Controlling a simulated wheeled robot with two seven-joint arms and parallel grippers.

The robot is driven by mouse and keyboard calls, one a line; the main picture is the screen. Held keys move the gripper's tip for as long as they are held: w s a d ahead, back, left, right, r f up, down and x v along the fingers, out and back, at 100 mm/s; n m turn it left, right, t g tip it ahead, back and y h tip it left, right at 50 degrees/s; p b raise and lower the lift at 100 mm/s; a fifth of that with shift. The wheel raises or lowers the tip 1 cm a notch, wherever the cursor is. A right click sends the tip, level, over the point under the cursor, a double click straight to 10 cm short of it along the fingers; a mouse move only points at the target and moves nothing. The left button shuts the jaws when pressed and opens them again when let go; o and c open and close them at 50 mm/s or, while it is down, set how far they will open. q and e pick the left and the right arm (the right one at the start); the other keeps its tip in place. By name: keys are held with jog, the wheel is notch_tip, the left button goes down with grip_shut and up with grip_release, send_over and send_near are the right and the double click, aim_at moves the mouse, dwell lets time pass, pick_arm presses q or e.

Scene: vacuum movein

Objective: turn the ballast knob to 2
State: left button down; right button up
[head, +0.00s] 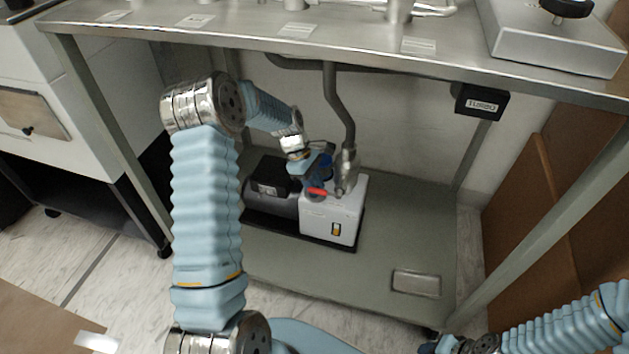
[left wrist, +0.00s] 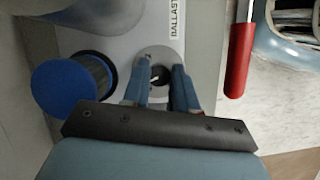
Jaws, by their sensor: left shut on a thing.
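The vacuum pump (head: 318,228) stands on the lower shelf, with a white front body and a dark motor behind it on the left. The ballast knob (left wrist: 157,73) is small and dark, on a round grey plate beside the printed BALLAST label (left wrist: 178,18) in the left wrist view. My left gripper (left wrist: 160,84) is shut on the knob, one blue finger on each side. In the head view the left gripper (head: 312,178) reaches down to the pump's top and hides the knob. My right gripper (head: 432,347) is partly cut off at the bottom edge; its fingers are unclear.
A blue-capped cylinder (left wrist: 70,90) is left of the knob, and a red handle (left wrist: 238,60) is to the right. A metal pipe (head: 335,105) comes down to the pump. The steel bench top (head: 350,45) is above, with a TURBO box (head: 481,103) under it.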

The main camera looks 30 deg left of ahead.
pick_arm(q)
jog(key=m+g, duration=0.1)
jog(key=m, duration=0.2)
jog(key=shift+w+r+p, duration=0.1)
jog(key=shift+p, duration=0.3)
jog(key=m+g, duration=0.1)
jog(key=m, duration=0.1)
jog(key=shift+m+y+p, duration=0.3)
jog(key=m+g, duration=0.1)
jog(key=m, duration=0.2)
jog(key=shift+w+y, duration=0.1)
jog(key=shift+y, duration=0.3)
jog(key=shift+m+g+y, duration=0.4)
jog(key=shift+m, duration=1.3)
jog(key=c, duration=1.2)
grip_release()
